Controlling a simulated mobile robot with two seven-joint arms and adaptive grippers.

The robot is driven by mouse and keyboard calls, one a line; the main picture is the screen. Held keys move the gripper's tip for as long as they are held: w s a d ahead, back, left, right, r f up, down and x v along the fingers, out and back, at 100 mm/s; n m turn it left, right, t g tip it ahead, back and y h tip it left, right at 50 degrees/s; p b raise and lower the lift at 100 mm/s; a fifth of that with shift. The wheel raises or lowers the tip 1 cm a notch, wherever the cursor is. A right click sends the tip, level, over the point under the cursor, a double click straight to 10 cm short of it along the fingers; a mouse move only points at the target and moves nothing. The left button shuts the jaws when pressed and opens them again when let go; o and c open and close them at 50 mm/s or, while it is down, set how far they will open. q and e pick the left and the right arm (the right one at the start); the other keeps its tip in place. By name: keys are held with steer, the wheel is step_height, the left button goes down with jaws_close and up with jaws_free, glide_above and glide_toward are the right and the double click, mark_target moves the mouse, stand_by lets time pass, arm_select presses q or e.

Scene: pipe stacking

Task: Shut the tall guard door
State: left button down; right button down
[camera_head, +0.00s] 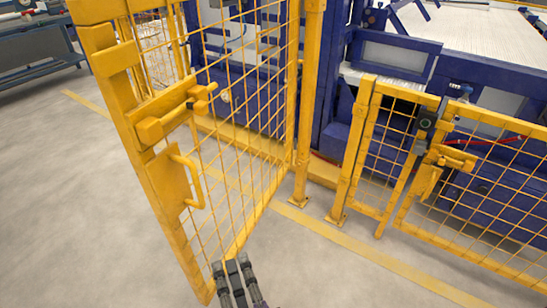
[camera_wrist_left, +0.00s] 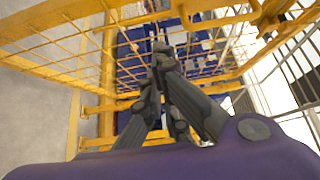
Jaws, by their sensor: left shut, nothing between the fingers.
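The tall guard door (camera_head: 218,150) is a yellow frame with wire mesh. It stands open in the head view, swung out from the yellow post (camera_head: 305,100) toward me. Its free edge, on the left, carries a latch bolt (camera_head: 178,112) and a pull handle (camera_head: 192,182). My left gripper (camera_head: 232,264) is at the bottom of the head view, by the door's lower edge; I cannot tell whether it touches. Its fingers are shut and empty, and their tips meet in the left wrist view (camera_wrist_left: 162,58), with yellow mesh behind them. My right gripper is not in view.
A lower yellow mesh gate (camera_head: 470,190) with its own latch stands right of the post. Blue machinery (camera_head: 390,55) is behind the fence. A blue bench (camera_head: 40,68) is at the far left. The grey floor left of the door is clear, apart from a painted yellow line.

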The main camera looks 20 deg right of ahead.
arm_select(q)
steer(key=w+a+p, duration=0.2)
steer(key=w+a, duration=0.1)
steer(key=w, duration=1)
steer(key=shift+p, duration=0.35)
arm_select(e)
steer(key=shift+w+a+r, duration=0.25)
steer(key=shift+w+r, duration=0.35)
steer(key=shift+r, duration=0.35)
arm_select(q)
steer(key=shift+a+f, duration=0.1)
steer(key=shift+a, duration=0.05)
